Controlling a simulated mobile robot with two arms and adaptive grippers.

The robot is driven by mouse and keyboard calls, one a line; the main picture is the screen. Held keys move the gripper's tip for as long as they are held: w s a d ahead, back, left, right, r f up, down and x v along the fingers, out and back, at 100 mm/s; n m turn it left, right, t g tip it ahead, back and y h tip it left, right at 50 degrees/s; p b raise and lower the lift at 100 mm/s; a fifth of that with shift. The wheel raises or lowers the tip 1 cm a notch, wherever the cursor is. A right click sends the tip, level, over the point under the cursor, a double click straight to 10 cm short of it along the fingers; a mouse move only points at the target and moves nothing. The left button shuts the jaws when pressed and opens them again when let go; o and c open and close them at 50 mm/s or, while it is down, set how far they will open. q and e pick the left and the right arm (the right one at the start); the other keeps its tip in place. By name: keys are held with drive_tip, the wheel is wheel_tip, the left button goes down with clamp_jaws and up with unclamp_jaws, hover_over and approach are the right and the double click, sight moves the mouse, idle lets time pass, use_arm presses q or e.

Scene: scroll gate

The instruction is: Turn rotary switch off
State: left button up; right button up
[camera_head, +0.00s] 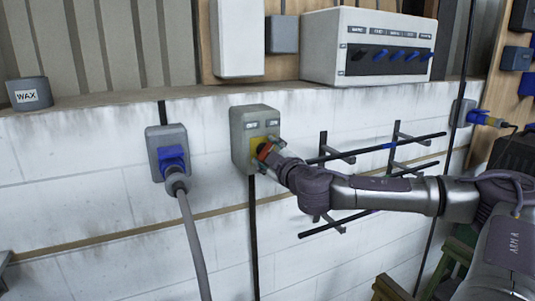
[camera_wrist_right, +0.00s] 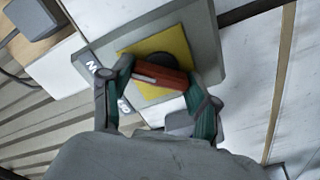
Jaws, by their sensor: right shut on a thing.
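The rotary switch is a grey box (camera_head: 252,122) on the white wall, with a yellow plate and a red handle (camera_head: 265,151). Two small labels sit above the yellow plate. My right gripper (camera_head: 268,155) is at the handle, reaching in from the right. In the right wrist view the red handle (camera_wrist_right: 160,75) lies between the two fingers of my right gripper (camera_wrist_right: 162,82), which are shut on it. The yellow plate (camera_wrist_right: 178,45) shows behind the handle. The fingers hide the handle's ends and part of the labels. My left gripper is not in view.
A grey socket with a blue plug (camera_head: 173,158) and hanging cable is left of the switch. Black rack bars (camera_head: 380,148) stick out from the wall near my right arm. A white panel box (camera_head: 365,45) and a WAX tin (camera_head: 29,94) stand on the ledge above.

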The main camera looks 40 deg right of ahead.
drive_tip(key=shift+f, duration=0.1)
drive_tip(key=n+b, duration=0.1)
drive_tip(key=n, duration=0.1)
drive_tip(key=shift+n+b, duration=0.4)
drive_tip(key=n+b, duration=0.1)
drive_tip(key=n, duration=0.2)
drive_tip(key=shift+n, duration=0.3)
drive_tip(key=n+b, duration=0.1)
drive_tip(key=n, duration=0.4)
drive_tip(key=shift+d, duration=0.1)
drive_tip(key=shift+r+n+b, duration=0.15)
drive_tip(key=shift+n, duration=0.9)
drive_tip(key=shift+r+n+b, duration=0.1)
drive_tip(key=shift+n+b, duration=0.05)
drive_tip(key=shift+n, duration=0.9)
drive_tip(key=shift+r, duration=0.1)
drive_tip(key=o, duration=0.9)
drive_tip(key=shift+o, duration=1.3)
drive_tip(key=shift+w+f, duration=0.1)
drive_tip(key=shift+f, duration=0.1)
